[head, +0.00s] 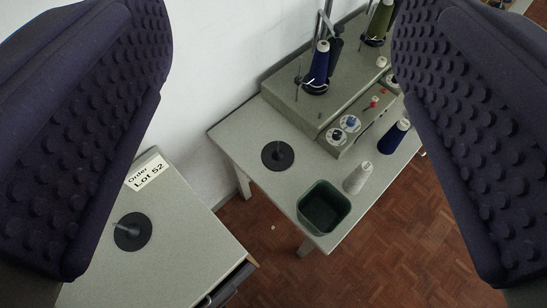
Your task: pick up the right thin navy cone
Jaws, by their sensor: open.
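Another navy cone (319,65) stands farther back on a dark spool holder on the raised grey machine, to the left of the first. My gripper (285,150) is open and empty, its two dark studded fingers wide apart at the left and right of the picture. Neither finger visibly touches a cone.
A white cone (358,178) and a dark green bin (324,208) stand near the table's front edge. A black disc (278,155) with a pin lies left. An olive cone (378,22) stands behind. A nearer table (185,235) bears another disc (132,231) and a label (146,173).

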